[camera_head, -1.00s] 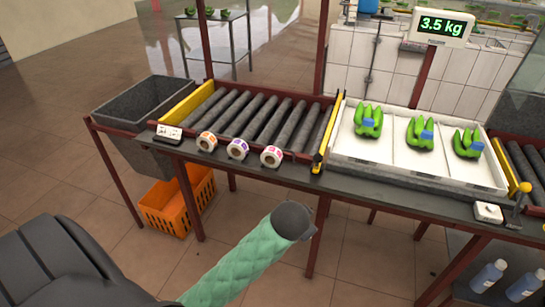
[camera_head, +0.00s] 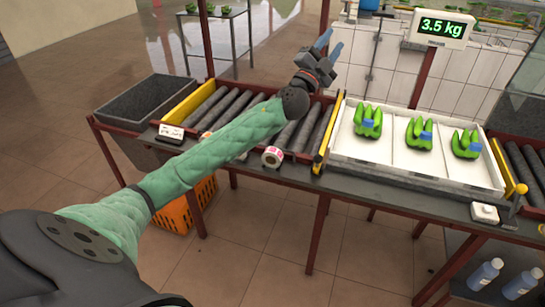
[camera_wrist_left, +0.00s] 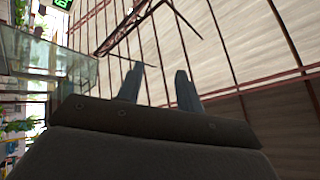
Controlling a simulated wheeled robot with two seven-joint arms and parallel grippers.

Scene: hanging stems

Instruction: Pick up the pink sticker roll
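The pink sticker roll (camera_head: 272,157) stands on the dark front ledge of the roller conveyor in the head view, with its pink label facing me. My left arm passes just left of it and hides most of the other sticker rolls. My left gripper (camera_head: 330,45) is raised above and behind the roll, over the far side of the conveyor, with its blue fingers apart and empty. In the left wrist view the fingers (camera_wrist_left: 158,88) are also apart with nothing between them. My right gripper is not in view.
A white tray (camera_head: 395,172) with green banana bunches lies right of the rollers. A yellow bar (camera_head: 325,135) stands close to the roll's right. A grey bin (camera_head: 145,98) is at the left end. A scale display (camera_head: 441,27) rises behind.

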